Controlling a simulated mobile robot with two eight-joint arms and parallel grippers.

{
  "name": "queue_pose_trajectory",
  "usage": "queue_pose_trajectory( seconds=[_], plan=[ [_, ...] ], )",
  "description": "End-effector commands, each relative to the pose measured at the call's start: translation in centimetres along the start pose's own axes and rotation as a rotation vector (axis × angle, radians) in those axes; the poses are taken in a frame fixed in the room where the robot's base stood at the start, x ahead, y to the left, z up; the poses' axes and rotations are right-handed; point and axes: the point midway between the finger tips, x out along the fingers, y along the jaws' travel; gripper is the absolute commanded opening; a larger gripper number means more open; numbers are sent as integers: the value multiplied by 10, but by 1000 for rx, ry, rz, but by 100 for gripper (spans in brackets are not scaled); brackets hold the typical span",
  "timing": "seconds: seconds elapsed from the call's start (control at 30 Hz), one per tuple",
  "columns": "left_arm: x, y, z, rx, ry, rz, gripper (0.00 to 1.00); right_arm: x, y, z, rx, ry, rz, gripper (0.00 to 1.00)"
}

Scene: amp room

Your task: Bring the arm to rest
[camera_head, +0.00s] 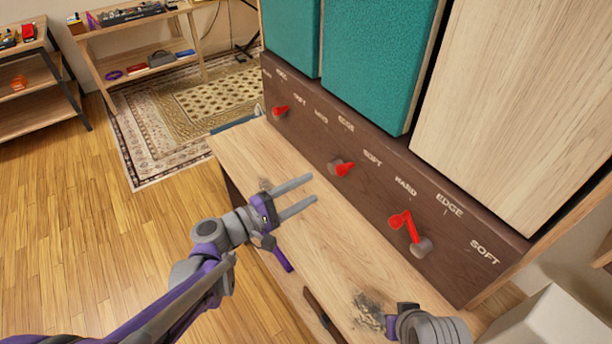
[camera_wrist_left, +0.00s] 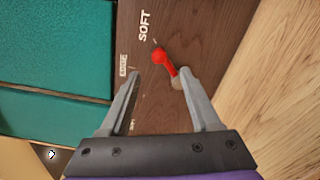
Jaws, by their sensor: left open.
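My left gripper (camera_head: 312,188) is open and empty above the wooden ledge in the head view, with its fingers pointing toward the dark panel. It is apart from the middle red lever (camera_head: 344,169). In the left wrist view, the open fingers of the left gripper (camera_wrist_left: 160,75) frame a red lever (camera_wrist_left: 163,60) on a grey pivot. No contact shows, though the depth is hard to judge. A grey part of my right arm (camera_head: 432,327) shows at the bottom right of the head view; its gripper fingers are not visible.
The dark panel (camera_head: 325,138) has SOFT, HARD and EDGE labels, a left red lever (camera_head: 281,111) and a right red lever (camera_head: 407,226). Teal panels (camera_head: 375,60) rise above it. The wooden ledge (camera_head: 250,150) is mostly clear. Shelves (camera_head: 150,45) and a rug (camera_head: 150,145) lie beyond.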

Motion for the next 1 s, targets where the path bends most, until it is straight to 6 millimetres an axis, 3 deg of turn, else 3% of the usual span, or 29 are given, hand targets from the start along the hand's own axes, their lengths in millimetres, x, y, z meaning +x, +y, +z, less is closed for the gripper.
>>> queue_pose_trajectory(
  seconds=[0.27,0.47,0.7,0.9,1.0],
  plan=[
    [-2,-1,6,26,2,-36,63,-3,0,-2,0,1,0,39],
    [-31,-19,42,233,21,-315,63,-21,0,-13,0,8,0,39],
    [-120,-52,72,605,50,-797,63,-48,0,-32,0,20,0,39],
    [-202,-59,74,883,68,-1145,63,-67,0,-47,0,31,0,39],
    [-230,-57,72,979,73,-1262,63,-73,0,-52,0,35,0,39]
  ],
)
